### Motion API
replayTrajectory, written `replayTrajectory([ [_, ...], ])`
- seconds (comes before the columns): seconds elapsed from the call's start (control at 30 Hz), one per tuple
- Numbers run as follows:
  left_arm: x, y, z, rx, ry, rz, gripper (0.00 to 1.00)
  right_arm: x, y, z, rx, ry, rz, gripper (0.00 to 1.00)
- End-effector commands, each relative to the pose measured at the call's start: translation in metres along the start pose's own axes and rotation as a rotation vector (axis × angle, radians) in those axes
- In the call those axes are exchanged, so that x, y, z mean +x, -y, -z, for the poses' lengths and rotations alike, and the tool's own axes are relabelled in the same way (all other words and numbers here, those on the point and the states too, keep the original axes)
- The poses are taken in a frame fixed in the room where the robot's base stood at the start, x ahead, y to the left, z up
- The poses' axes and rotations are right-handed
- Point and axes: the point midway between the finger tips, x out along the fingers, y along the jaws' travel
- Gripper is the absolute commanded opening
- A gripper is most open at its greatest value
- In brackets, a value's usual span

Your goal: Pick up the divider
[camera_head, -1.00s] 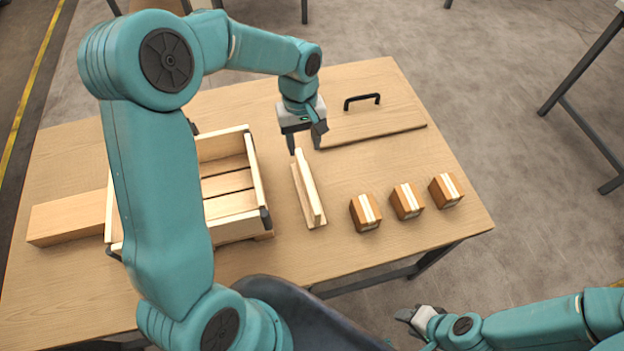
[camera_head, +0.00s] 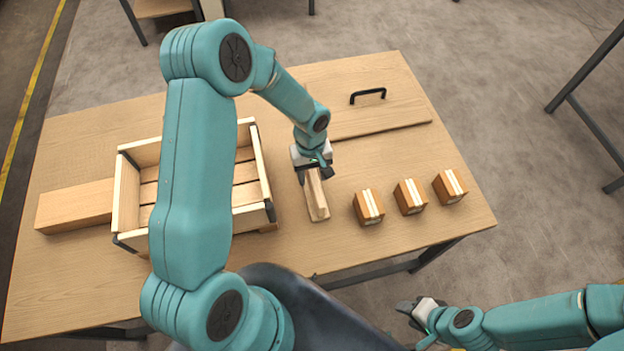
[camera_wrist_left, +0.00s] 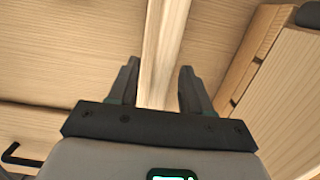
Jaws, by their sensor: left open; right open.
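The divider (camera_head: 316,197) is a light wooden piece with an upright strip on a flat base. It stands on the table between the crate and the row of small boxes. My left gripper (camera_head: 314,177) is over its far part, which the gripper hides in the head view. In the left wrist view the upright strip (camera_wrist_left: 164,45) runs between the two open fingers of the left gripper (camera_wrist_left: 157,85), with gaps at both sides. My right gripper (camera_head: 408,306) is open and empty, off the table's front edge at the lower right.
An open wooden crate (camera_head: 128,190) stands left of the divider, with a wooden block (camera_head: 75,206) beyond it. Three small striped boxes (camera_head: 368,207) sit at the right. A flat panel (camera_head: 390,115) with a black handle (camera_head: 368,94) lies behind. Table (camera_head: 450,225) is bare at front right.

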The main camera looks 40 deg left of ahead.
Motion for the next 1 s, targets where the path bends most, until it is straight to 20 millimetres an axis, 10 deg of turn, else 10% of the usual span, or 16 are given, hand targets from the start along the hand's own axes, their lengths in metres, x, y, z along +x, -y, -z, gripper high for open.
replayTrajectory([
  [0.37,0.016,0.000,0.002,0.000,-0.001,-0.002,0.49,-0.001,0.000,0.000,0.000,0.000,0.000,0.43],
  [0.53,0.016,0.000,0.001,0.000,-0.001,-0.001,0.00,-0.001,0.000,0.000,0.000,0.000,0.000,0.43],
  [1.0,0.002,0.000,0.001,0.000,-0.004,-0.002,0.00,0.000,0.000,0.000,0.000,0.000,0.000,0.43],
])
